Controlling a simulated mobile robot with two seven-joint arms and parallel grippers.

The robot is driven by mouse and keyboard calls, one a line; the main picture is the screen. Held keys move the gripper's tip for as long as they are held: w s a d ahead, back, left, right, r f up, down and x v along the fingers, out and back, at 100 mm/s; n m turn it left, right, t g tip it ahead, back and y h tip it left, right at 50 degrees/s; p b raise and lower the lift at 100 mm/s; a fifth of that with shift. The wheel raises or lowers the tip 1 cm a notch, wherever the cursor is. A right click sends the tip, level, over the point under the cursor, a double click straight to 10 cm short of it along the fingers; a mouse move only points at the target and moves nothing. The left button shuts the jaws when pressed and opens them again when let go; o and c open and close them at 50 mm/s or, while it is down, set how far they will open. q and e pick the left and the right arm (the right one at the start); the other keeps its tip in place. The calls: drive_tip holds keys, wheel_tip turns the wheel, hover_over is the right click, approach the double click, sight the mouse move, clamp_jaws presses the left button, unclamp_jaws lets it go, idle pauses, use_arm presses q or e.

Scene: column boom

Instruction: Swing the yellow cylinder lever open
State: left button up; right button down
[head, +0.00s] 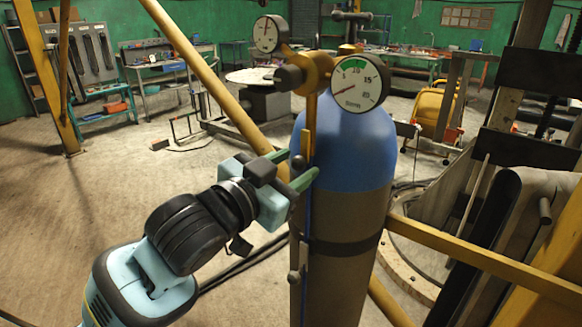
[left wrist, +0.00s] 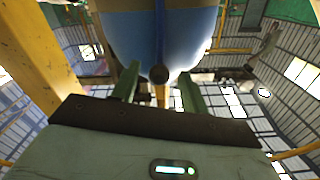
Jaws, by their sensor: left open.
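The blue-topped gas cylinder (head: 345,150) stands upright, with a grey lower body. A narrow yellow lever (head: 306,142) runs down its left side below the brass regulator, with a dark round knob (head: 298,163) beside it. My left gripper (head: 300,165) is open at the lever, one green finger on each side of the knob. In the left wrist view, the knob (left wrist: 160,74) and a yellow bar (left wrist: 160,96) show between the spread fingers of the gripper (left wrist: 159,80). Whether the fingers touch anything cannot be told. My right gripper is not in view.
Two round gauges stand on top, a front one (head: 361,82) and a rear one (head: 269,34). A yellow rail (head: 490,262) crosses at the right, and a slanted yellow beam (head: 205,75) passes behind. Open floor (head: 90,205) lies at the left.

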use_arm(q)
drive_tip(key=shift+s, duration=0.1)
drive_tip(key=v, duration=0.7)
drive_tip(key=shift+s+a, duration=0.25)
